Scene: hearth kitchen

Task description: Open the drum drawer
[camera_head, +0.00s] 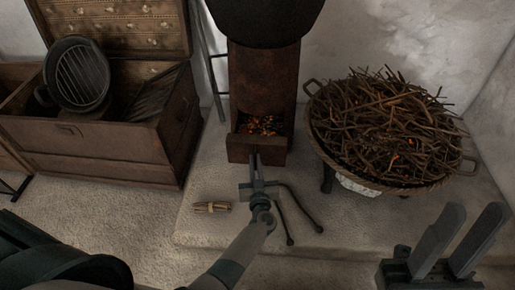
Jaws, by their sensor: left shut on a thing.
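The drum drawer (240,146) is a rusty brown box at the foot of a tall rusty housing (262,75) under a dark rounded drum (264,20). Glowing embers (262,125) show in the opening above its front panel. My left gripper (255,160) is at the middle of the drawer front, with its fingers shut on the front edge or a handle there; the fingers hide the exact contact. My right gripper (458,240) is at the lower right, fingers apart, with nothing between them and away from the drawer.
A wide basket (386,181) heaped with twigs (385,120) and a few embers stands right of the drawer. Dark tongs (303,211) and a small stick bundle (211,207) lie on the stone hearth (215,180). An open wooden chest (90,145) holding a round grill pan (77,75) stands left.

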